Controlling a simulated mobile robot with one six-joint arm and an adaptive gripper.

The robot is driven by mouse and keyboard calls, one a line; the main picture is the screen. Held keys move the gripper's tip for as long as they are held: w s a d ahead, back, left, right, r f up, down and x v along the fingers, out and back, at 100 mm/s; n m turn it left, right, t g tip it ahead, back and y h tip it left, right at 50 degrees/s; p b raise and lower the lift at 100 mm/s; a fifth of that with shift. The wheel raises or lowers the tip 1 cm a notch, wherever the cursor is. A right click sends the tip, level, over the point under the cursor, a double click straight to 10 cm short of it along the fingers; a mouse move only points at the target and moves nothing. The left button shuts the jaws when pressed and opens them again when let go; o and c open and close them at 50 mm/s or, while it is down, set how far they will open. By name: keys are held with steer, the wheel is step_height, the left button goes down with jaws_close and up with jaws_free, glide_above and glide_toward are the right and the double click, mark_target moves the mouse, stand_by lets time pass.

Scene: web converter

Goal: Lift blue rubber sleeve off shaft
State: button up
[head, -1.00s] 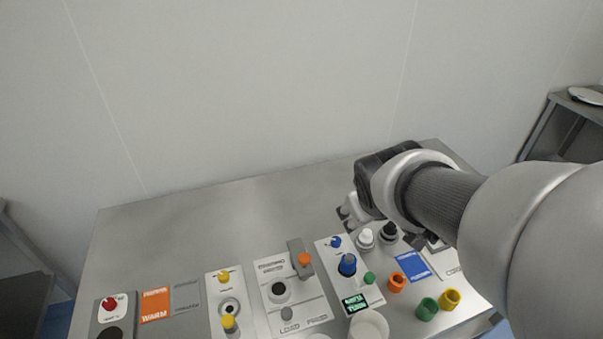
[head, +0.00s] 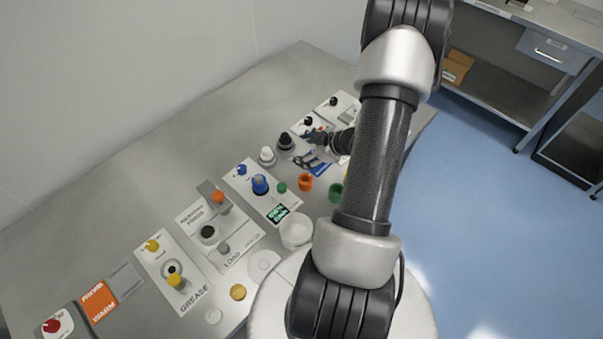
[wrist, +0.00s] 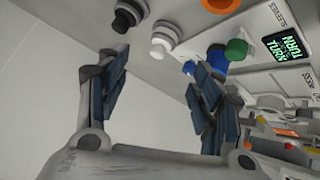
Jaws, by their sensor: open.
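The blue sleeve (head: 260,184) stands upright on a white panel in the middle of the bench, next to a small green knob and a green-lit display. In the wrist view the blue sleeve (wrist: 217,58) shows at the upper right, partly hidden behind the right finger. The shaft inside the sleeve cannot be made out.
A white knob (head: 266,156) and a black knob (head: 286,142) stand between sleeve and gripper. An orange ring (head: 306,182) and a green ring (head: 336,193) stand right of the sleeve. The bench behind the panels is clear.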

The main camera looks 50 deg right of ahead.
mark_target(260, 178)
steer(key=s+a+f+t+y+p, duration=0.1)
steer(key=s+a+f+t+y, duration=0.35)
steer(key=s+a, duration=0.25)
steer(key=shift+m+g+h, duration=0.25)
steer(key=shift+m+g, duration=0.15)
steer(key=shift+g, duration=0.05)
steer(key=b+x, duration=0.2)
steer(key=x, duration=1.5)
steer(key=shift+a, duration=0.1)
steer(key=c, duration=1.4)
steer(key=shift+r, duration=0.15)
steer(key=shift+r+p, duration=1.7)
steer(key=shift+r, duration=0.65)
steer(key=shift+r+p, duration=0.95)
steer(key=shift+r, duration=0.45)
